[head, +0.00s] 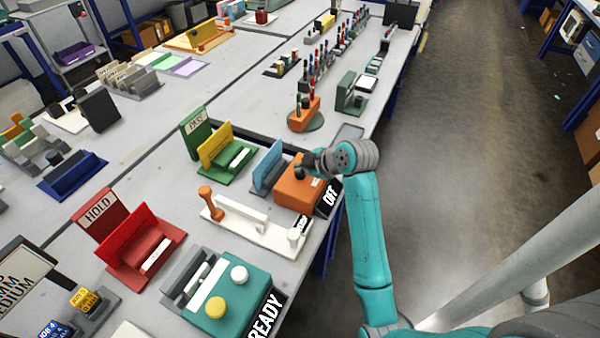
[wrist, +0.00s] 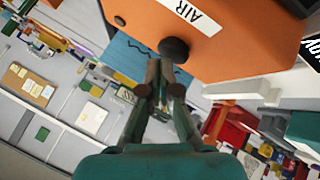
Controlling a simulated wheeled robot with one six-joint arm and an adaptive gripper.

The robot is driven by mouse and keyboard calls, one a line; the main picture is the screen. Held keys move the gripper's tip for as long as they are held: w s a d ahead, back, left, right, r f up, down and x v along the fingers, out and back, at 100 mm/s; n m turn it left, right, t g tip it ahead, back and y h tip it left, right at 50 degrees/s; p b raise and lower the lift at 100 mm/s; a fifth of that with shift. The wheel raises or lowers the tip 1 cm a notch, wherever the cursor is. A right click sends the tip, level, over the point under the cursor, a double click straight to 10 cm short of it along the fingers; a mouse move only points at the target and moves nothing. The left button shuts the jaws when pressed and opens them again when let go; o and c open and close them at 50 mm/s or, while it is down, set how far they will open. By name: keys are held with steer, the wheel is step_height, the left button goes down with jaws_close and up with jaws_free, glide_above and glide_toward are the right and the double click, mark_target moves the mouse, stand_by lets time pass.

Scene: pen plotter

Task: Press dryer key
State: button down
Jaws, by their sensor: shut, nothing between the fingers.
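The orange box (head: 293,196) stands near the table's right edge, with a black sign reading OFF (head: 330,196) beside it. In the wrist view the orange box (wrist: 240,35) carries a white label reading AIR (wrist: 192,14) and a round dark key (wrist: 174,48). My gripper (head: 303,168) is over the orange box. In the wrist view my gripper's fingers (wrist: 164,68) are together and empty, with their tips at the dark key. I cannot tell whether they touch it or whether the key is pushed in.
A blue plate (head: 268,166) stands just left of the orange box. A white fixture with an orange knob (head: 250,218) lies in front. A teal box (head: 235,292) with white and yellow buttons stands nearer. An orange pen holder (head: 304,115) is behind.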

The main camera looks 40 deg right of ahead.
mark_target(302, 175)
steer(key=shift+r, duration=2.85)
